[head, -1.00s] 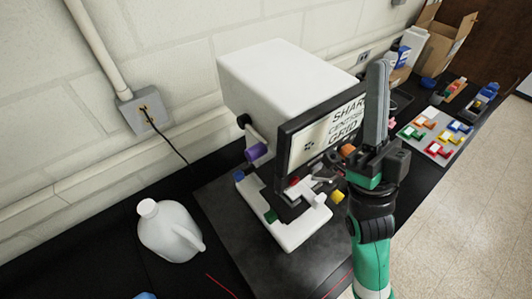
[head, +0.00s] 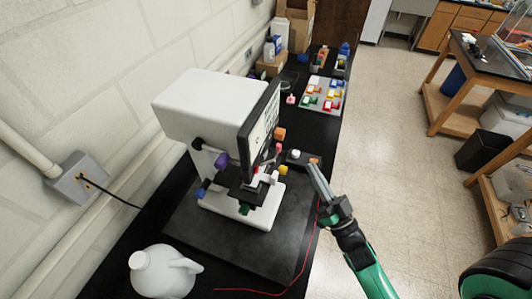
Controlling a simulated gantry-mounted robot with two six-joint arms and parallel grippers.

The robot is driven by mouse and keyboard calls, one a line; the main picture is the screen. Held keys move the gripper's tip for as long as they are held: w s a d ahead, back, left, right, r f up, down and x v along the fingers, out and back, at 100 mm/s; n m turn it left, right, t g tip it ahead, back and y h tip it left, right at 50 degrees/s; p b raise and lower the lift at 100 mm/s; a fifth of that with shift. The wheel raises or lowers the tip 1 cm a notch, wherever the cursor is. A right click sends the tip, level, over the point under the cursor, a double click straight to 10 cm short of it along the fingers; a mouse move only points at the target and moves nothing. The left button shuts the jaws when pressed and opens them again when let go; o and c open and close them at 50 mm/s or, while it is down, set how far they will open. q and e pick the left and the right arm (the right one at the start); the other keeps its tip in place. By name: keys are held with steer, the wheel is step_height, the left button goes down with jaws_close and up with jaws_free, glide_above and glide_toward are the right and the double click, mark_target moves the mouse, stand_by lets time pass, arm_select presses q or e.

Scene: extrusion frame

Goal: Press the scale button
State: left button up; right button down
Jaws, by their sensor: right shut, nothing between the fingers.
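A small dark device, which looks like the scale (head: 291,163), sits on the black bench just right of the white machine. It has a pale round piece on top and a small orange spot, perhaps the button (head: 314,160), near its right end. My right gripper (head: 314,168) is shut and empty. Its long grey fingers point away from me, with the tips at the near right end of the device, close to the orange spot. I cannot tell whether they touch it. The fingers partly cover the device. My left gripper is not in view.
The white machine (head: 195,100) with a dark screen and coloured knobs stands left of the gripper on a dark mat (head: 260,250). A white jug (head: 160,275) is at the near left. A tray of coloured pieces (head: 318,109) lies farther back.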

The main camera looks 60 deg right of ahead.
mark_target(265, 155)
steer(key=w+a, duration=0.1)
steer(key=w, duration=0.7)
steer(key=shift+w+a+b, duration=0.25)
steer(key=shift+w+b, duration=0.05)
steer(key=shift+w, duration=0.1)
steer(key=shift+r, duration=0.1)
stand_by(1.6)
steer(key=shift+w, duration=0.4)
